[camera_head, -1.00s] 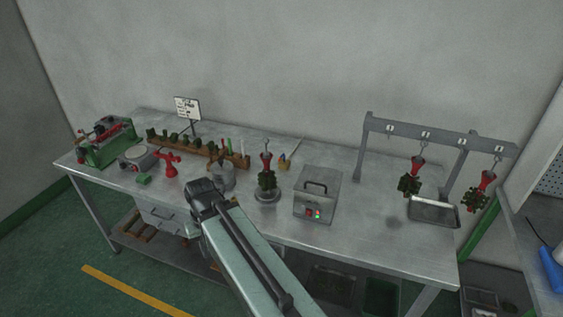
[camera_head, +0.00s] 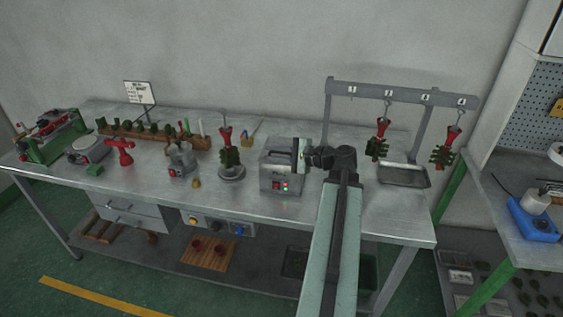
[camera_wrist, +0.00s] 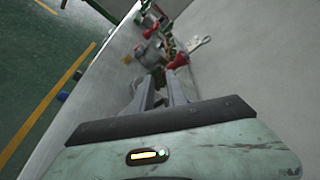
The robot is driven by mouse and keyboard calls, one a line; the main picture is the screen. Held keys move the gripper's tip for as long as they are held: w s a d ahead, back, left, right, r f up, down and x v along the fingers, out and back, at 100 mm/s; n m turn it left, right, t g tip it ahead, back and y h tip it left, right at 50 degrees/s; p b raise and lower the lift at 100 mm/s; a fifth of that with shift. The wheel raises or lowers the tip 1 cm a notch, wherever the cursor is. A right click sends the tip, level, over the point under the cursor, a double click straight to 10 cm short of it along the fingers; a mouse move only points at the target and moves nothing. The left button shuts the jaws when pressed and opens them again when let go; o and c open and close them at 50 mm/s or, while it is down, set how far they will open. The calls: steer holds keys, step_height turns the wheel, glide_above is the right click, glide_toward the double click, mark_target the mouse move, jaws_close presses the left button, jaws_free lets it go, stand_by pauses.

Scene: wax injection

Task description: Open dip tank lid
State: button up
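The dip tank (camera_head: 279,183) is a grey metal box on the bench with a red switch and green light on its front. Its top looks level, with the lid appearing down; I cannot clearly make out the lid handle beside my gripper. My gripper (camera_head: 297,155) is at the tank's upper right edge, pointing left along the bench. Whether it touches the tank is not clear. In the wrist view the two grey fingers (camera_wrist: 162,84) stand apart with a dark gap between them, and nothing is clearly held.
A red-and-green wax tree (camera_head: 229,155) stands on a round base left of the tank. A hanging rack (camera_head: 400,92) with two wax trees and a metal tray (camera_head: 404,176) is to the right. A small pot (camera_head: 181,160) and red tool (camera_head: 121,151) are farther left.

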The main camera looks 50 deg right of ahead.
mark_target(284, 153)
steer(key=s+d+f+m+h, duration=0.1)
steer(key=s+d+m+h, duration=0.1)
steer(key=s+d, duration=0.45)
steer(key=shift+t, duration=0.3)
steer(key=b+x, duration=0.2)
steer(key=x, duration=0.6)
steer(key=shift+f, duration=0.2)
jaws_close()
stand_by(0.4)
